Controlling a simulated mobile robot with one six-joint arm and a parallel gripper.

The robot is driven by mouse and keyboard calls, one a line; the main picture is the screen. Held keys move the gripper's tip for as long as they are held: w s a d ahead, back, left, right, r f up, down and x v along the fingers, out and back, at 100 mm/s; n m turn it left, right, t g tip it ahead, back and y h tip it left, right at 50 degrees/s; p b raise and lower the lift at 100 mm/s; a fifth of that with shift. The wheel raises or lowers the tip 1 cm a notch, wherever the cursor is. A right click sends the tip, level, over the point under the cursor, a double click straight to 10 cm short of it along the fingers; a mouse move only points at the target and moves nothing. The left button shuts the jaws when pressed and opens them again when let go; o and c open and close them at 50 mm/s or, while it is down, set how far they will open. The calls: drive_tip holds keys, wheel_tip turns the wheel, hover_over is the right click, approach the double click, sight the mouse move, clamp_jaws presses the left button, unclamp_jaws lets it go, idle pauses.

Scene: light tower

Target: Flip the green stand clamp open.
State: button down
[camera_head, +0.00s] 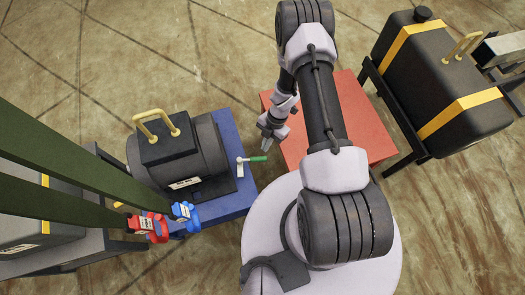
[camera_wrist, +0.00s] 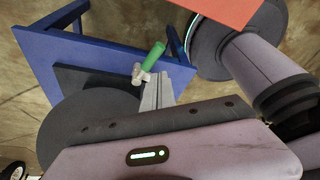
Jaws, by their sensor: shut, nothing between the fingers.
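The green stand clamp (camera_head: 256,159) has a green handle on a small pale bracket, at the right edge of the blue stand (camera_head: 226,130). In the wrist view the clamp's green handle (camera_wrist: 153,56) slants up to the right from its bracket. My gripper (camera_head: 266,137) is just above the clamp in the head view, with its fingers together and empty. In the wrist view my fingertips (camera_wrist: 158,80) are beside the bracket; I cannot tell whether they touch it. The handle is unobstructed in both views.
A dark motor-like machine (camera_head: 190,155) with a yellow handle sits on the blue stand. A red stand (camera_head: 362,118) lies under my arm. Red (camera_head: 148,226) and blue (camera_head: 185,214) clamp-like parts are at lower left. A black tank (camera_head: 425,75) stands at upper right.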

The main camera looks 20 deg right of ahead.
drive_tip(key=s+p+v, duration=0.1)
drive_tip(key=p+v, duration=0.1)
drive_tip(key=v, duration=0.5)
drive_tip(key=shift+w+r+p, duration=0.3)
drive_tip(key=shift+w+r, duration=0.05)
drive_tip(key=shift+r, duration=0.1)
